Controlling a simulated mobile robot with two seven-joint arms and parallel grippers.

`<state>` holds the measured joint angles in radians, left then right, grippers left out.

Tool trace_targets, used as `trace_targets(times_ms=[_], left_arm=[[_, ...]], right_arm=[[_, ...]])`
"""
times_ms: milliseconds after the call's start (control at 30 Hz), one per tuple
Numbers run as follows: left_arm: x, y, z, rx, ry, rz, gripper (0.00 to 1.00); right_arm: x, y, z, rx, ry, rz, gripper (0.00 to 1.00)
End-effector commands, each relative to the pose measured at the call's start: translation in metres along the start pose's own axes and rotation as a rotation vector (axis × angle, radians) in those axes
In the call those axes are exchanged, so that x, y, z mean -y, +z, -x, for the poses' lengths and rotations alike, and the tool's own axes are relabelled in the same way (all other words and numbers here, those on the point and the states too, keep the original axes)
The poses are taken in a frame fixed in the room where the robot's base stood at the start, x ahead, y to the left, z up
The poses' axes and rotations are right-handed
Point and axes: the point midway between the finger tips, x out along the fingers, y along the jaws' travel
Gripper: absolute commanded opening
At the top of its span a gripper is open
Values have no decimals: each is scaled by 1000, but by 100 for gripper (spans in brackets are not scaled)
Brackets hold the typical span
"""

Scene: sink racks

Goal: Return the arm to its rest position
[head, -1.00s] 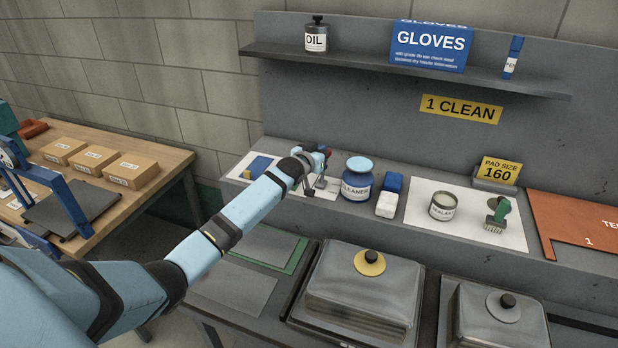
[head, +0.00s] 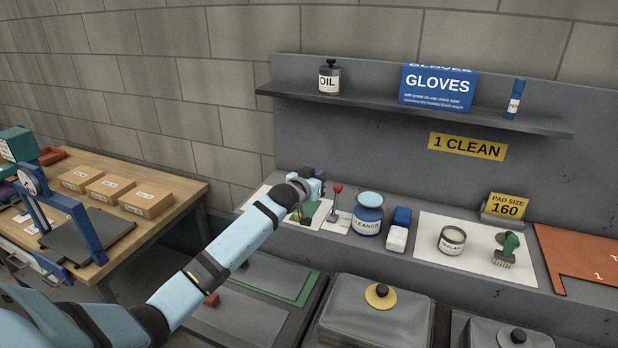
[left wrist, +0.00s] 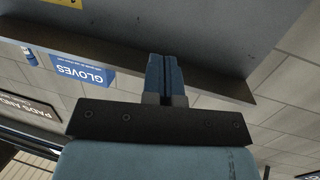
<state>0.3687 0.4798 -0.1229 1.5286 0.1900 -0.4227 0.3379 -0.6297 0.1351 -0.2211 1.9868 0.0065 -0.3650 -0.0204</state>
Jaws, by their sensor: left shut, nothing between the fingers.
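My left arm reaches in from the lower left of the head view, light blue with dark bands. Its gripper (head: 316,181) is over the left end of the grey ledge, beside a red-knobbed lever (head: 336,199) and left of the blue cleaner jar. In the head view the fingers are small and partly hidden by the wrist. In the left wrist view the left gripper (left wrist: 165,75) shows its two blue fingers together, with nothing between them. My right gripper is not in view.
On the ledge are a cleaner jar (head: 368,214), a blue and white block (head: 399,229), a sealant tin (head: 452,240) and a green-handled brush (head: 507,250). A shelf (head: 420,111) overhangs behind. Lidded metal basins (head: 370,315) lie below. A wooden table (head: 180,188) with boxes stands at left.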

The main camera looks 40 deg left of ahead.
Motion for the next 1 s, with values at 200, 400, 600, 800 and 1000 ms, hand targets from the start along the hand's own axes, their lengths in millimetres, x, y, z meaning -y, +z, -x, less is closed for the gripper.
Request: trace_targets(times_ms=[200,400,600,800,1000], left_arm=[[1,-15,30,-1,1,1,0],[1,-21,39,0,1,1,0],[-4,-13,43,20,3,-2,0],[-52,62,93,207,26,-43,0],[-111,153,202,510,58,-110,0]], right_arm=[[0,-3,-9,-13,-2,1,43],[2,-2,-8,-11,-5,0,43],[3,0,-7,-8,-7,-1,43],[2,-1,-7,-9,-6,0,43],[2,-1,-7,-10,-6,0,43]])
